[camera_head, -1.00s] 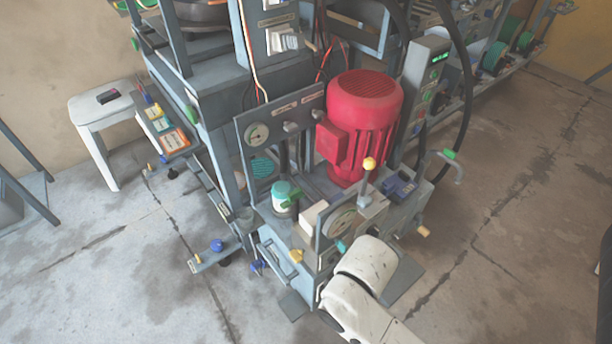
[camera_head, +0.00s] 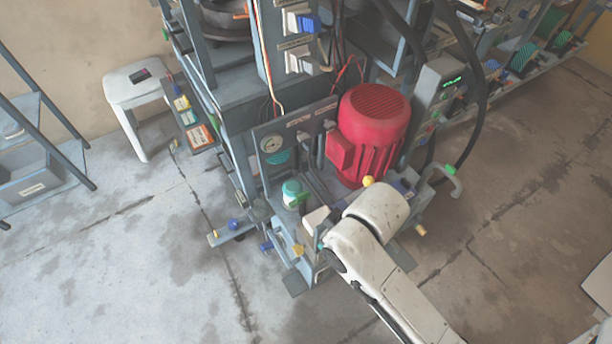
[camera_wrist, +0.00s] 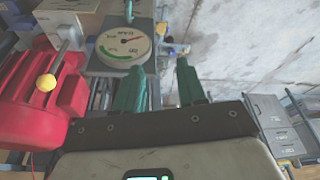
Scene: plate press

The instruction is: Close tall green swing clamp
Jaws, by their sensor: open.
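My gripper (camera_wrist: 160,66) shows in the wrist view with two teal fingers spread apart and nothing between them. A round dial gauge (camera_wrist: 124,44) lies just beyond the left finger. In the head view my white arm covers most of the gripper and the press front. A green-tipped curved handle (camera_head: 449,170) stands at the press's right side, and a green lever (camera_head: 297,200) sits by a teal-topped cylinder (camera_head: 291,188) at its left. I cannot tell which of these is the tall green swing clamp. The gripper touches neither visibly.
A red motor (camera_head: 374,125) stands on the press, left of my gripper in the wrist view (camera_wrist: 30,90). A yellow knob (camera_wrist: 46,82) sticks up beside it. The floor (camera_head: 120,270) in front is clear.

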